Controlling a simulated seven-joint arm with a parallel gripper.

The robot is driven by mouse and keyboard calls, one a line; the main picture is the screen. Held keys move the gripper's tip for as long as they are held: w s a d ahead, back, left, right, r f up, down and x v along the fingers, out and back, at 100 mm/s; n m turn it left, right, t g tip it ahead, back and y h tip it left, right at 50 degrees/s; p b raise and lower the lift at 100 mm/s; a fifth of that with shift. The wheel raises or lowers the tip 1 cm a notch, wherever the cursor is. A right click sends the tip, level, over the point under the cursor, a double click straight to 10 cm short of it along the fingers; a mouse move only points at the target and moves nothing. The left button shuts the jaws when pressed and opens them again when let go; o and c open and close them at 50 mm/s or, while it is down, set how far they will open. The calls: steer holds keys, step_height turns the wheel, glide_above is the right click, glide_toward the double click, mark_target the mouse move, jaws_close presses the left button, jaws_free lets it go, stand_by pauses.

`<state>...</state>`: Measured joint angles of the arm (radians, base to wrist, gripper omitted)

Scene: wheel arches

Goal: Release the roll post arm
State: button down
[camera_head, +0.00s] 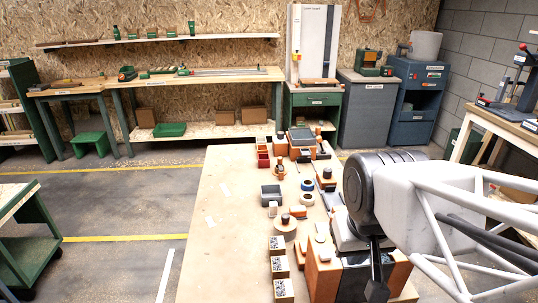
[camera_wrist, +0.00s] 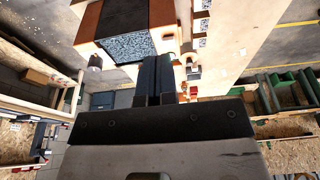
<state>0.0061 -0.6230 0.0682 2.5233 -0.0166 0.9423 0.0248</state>
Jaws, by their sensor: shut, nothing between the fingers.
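My gripper (camera_head: 376,288) points down at the near right of the workbench (camera_head: 215,235), with its dark fingers together and nothing between them. In the wrist view the fingers (camera_wrist: 156,62) lie side by side. In the head view an orange block (camera_head: 322,272) stands left of my gripper; contact cannot be told. I cannot pick out the roll post arm for sure; my arm covers part of the bench's right side.
Small boxes with patterned tops (camera_head: 279,267) stand in a row left of the orange block. The bench's left part is mostly clear.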

mark_target(280, 163)
steer(key=w+a+r+m+h, duration=0.1)
steer(key=w+a+r+h, duration=0.1)
steer(key=w, duration=1.8)
steer(key=w+a+r+m+h, duration=0.1)
steer(key=w, duration=1.9)
steer(key=w+a+f+h, duration=0.1)
steer(key=w+a+f, duration=0.3)
steer(key=w, duration=0.7)
steer(key=w+a+f+h, duration=0.1)
steer(key=w+a+f, duration=0.3)
steer(key=w+f, duration=0.5)
steer(key=w+a+f+t+h, duration=0.1)
steer(key=w+a+f, duration=0.3)
steer(key=w, duration=0.9)
step_height(280, 163, down, 3)
steer(key=shift+w+a+r+m, duration=0.1)
steer(key=shift+w+a+m, duration=0.2)
steer(key=shift+m, duration=0.1)
steer(key=x, duration=0.9)
steer(key=shift+d, duration=0.1)
steer(key=shift+d+f, duration=0.2)
steer(key=shift+d, duration=0.3)
steer(key=shift+d+f, duration=0.15)
steer(key=shift+d, duration=0.35)
steer(key=shift+s+d, duration=0.15)
steer(key=shift+d, duration=1.05)
